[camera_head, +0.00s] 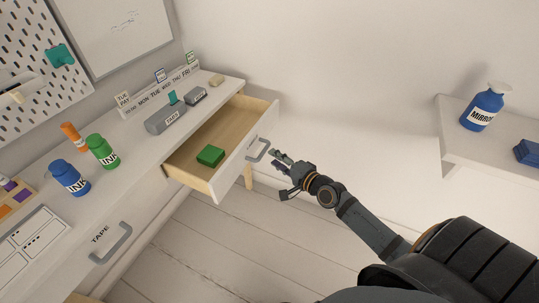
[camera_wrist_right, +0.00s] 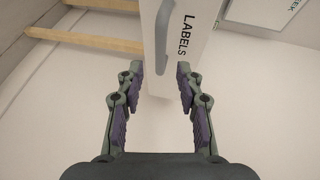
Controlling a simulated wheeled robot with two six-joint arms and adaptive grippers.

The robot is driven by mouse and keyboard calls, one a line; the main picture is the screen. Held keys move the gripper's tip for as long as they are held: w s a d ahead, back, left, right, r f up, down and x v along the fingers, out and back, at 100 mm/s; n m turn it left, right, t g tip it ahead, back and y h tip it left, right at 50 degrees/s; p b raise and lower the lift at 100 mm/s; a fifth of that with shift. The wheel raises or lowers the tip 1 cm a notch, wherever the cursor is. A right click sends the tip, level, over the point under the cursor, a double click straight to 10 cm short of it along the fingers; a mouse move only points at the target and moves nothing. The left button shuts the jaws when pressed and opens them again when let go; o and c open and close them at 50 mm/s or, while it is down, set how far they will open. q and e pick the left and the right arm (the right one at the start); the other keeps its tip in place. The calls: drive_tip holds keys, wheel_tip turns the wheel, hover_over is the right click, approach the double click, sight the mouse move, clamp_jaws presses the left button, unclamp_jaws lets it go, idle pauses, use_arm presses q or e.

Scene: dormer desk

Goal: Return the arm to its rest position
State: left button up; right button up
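My right gripper (camera_head: 279,160) is in front of the pulled-out drawer (camera_head: 222,122), close to its handle (camera_head: 258,150). In the right wrist view my right gripper (camera_wrist_right: 160,82) is open, with nothing between its fingers. The drawer front (camera_wrist_right: 185,55), marked LABELS, shows beyond the fingertips, and part of its handle (camera_wrist_right: 164,30) shows near the top. The right arm (camera_head: 365,222) comes in from the lower right. My left gripper is not in either view.
A green block (camera_head: 210,156) lies in the open drawer. A shelf (camera_head: 450,140) at right holds a blue MIRROR bottle (camera_head: 481,110). Floor below the gripper is clear.

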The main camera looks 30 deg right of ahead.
drive_tip(key=shift+s, duration=0.2)
idle(0.3)
drive_tip(key=s+d+f+n+g+h, duration=0.1)
drive_tip(key=s+d+f+n+g, duration=0.3)
drive_tip(key=f, duration=0.7)
drive_tip(key=s+f+n+g+h, duration=0.1)
drive_tip(key=s+f+h, duration=0.1)
drive_tip(key=s+f, duration=0.7)
drive_tip(key=s+d+f+n+g+h, duration=0.1)
drive_tip(key=s+d+f+n+g, duration=0.15)
drive_tip(key=f, duration=1.15)
drive_tip(key=s+a+f+n+g, duration=0.3)
drive_tip(key=s+f, duration=0.3)
drive_tip(key=s, duration=0.5)
drive_tip(key=s+a+f+n+g, duration=0.3)
drive_tip(key=s+f, duration=0.4)
drive_tip(key=s, duration=0.4)
use_arm(q)
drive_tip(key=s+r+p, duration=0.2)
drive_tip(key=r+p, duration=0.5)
drive_tip(key=p, duration=0.1)
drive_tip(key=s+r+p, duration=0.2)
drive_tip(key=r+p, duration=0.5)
drive_tip(key=p, duration=0.1)
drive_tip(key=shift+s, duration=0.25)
use_arm(e)
drive_tip(key=s+r, duration=0.5)
drive_tip(key=r, duration=0.9)
drive_tip(key=shift+n+h, duration=0.4)
drive_tip(key=shift+n, duration=0.05)
